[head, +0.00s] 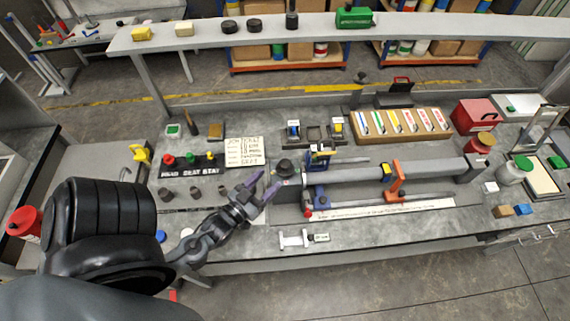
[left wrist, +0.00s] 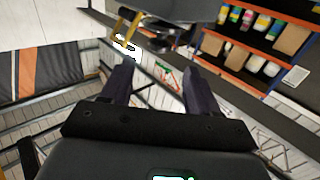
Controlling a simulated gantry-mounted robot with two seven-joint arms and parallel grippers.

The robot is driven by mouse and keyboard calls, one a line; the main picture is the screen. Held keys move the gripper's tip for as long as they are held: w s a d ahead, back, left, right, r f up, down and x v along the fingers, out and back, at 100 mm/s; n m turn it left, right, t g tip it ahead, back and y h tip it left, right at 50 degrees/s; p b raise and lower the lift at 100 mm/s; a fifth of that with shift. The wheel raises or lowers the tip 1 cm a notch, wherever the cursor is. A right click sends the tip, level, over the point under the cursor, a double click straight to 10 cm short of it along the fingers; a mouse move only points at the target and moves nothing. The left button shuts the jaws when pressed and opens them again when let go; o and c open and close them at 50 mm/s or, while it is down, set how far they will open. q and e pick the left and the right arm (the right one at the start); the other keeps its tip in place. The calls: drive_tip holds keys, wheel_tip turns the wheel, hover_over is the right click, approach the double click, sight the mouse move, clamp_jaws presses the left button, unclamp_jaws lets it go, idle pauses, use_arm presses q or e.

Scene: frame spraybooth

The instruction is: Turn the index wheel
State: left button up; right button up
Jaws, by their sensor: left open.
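A dark round wheel-like part (head: 285,168) sits at the left end of the long grey bar fixture (head: 345,174) on the bench; I take it for the index wheel. My left gripper (head: 264,187) is open, with its purple-grey fingers pointing at this part from the left. The fingertips look close to it, but contact cannot be told. In the left wrist view my open fingers (left wrist: 160,82) have nothing between them, and a dark rounded body (left wrist: 180,12) hangs over the top edge. My right gripper is in neither view.
Red, green and yellow knobs (head: 189,159) are to the left. A white ruler strip (head: 385,209) lies in front.

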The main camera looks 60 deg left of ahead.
sight(285, 163)
use_arm(q)
drive_tip(key=p+x, duration=0.1)
drive_tip(key=x, duration=0.8)
drive_tip(key=shift+w+r, duration=0.1)
drive_tip(key=shift+w, duration=0.05)
drive_tip(key=c, duration=0.9)
drive_tip(key=shift+m+h+p, duration=0.3)
